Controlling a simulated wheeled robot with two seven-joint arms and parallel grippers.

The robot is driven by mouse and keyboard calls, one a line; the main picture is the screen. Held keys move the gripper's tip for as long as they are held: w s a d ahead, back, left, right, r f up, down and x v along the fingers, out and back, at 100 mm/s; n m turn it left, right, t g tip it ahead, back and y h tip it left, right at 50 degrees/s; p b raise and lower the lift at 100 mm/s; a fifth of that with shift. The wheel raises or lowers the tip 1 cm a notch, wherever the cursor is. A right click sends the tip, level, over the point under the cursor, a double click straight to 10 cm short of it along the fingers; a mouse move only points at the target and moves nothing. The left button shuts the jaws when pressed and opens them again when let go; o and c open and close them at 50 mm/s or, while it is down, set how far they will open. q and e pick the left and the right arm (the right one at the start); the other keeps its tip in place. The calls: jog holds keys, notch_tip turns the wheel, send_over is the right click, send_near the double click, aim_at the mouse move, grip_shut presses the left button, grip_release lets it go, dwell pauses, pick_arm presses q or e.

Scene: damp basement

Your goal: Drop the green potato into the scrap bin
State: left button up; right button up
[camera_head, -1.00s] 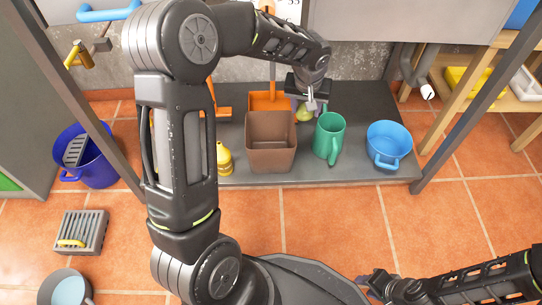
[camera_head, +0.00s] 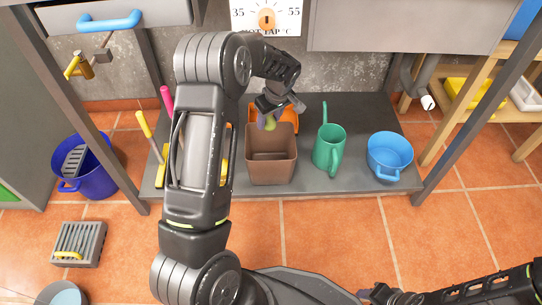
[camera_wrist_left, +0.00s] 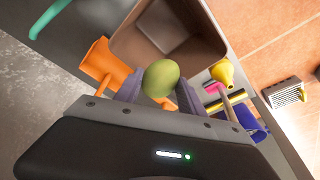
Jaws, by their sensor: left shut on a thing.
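The green potato (camera_head: 271,123) is gripped between the fingers of my left gripper (camera_head: 268,117), at the back edge of the brown square bin. In the left wrist view the potato (camera_wrist_left: 161,78) sits between the two grey fingers (camera_wrist_left: 158,90). The brown bin (camera_head: 270,173), which I take as the scrap bin, stands open and upright on the dark low shelf. In the left wrist view its open mouth (camera_wrist_left: 125,42) lies just beyond the potato, and its visible inside looks empty. My right gripper (camera_head: 378,295) is low at the right, its jaws unclear.
A green watering can (camera_head: 328,148) and a blue pot (camera_head: 389,153) stand right of the bin. A blue bucket (camera_head: 88,175) and a grey grate (camera_head: 78,243) are on the tiled floor at left.

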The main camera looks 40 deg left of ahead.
pick_arm(q)
notch_tip(320, 180, down, 6)
jog(key=b, duration=0.3)
dwell(0.3)
jog(key=o, duration=1.5)
jog(key=shift+r, duration=0.15)
jog(key=p+v, duration=0.2)
jog(key=v, duration=0.5)
jog(key=shift+d+r+p, duration=0.1)
jog(key=shift+r+p, duration=0.25)
jog(key=shift+s, duration=0.1)
